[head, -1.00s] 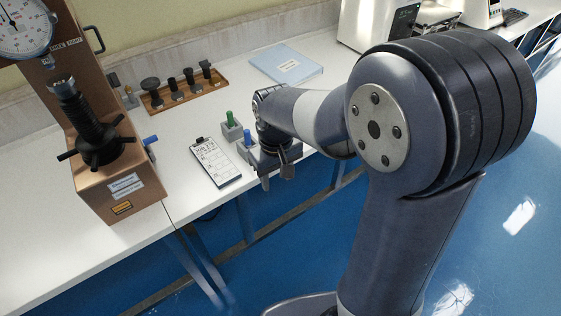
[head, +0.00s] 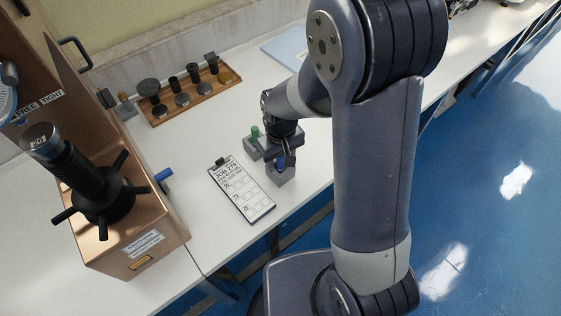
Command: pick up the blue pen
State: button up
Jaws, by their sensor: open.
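The blue pen (head: 279,163) appears as a short blue upright piece on a small grey block (head: 281,178) near the front edge of the white bench. Much of it is hidden by my gripper. My gripper (head: 286,160) points down over the grey block, with its fingers open at the blue pen. I cannot tell whether the fingers touch it or stand around it.
A green piece (head: 255,132) on another grey block stands just behind and left. A clipboard (head: 241,190) lies left of my gripper. A wooden rack (head: 188,101) stands at the back. The brown hardness tester (head: 150,235) with a blue lever (head: 163,174) is at left.

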grip_shut()
dwell(0.3)
notch_tip(320, 180, up, 10)
dwell(0.7)
dwell(0.4)
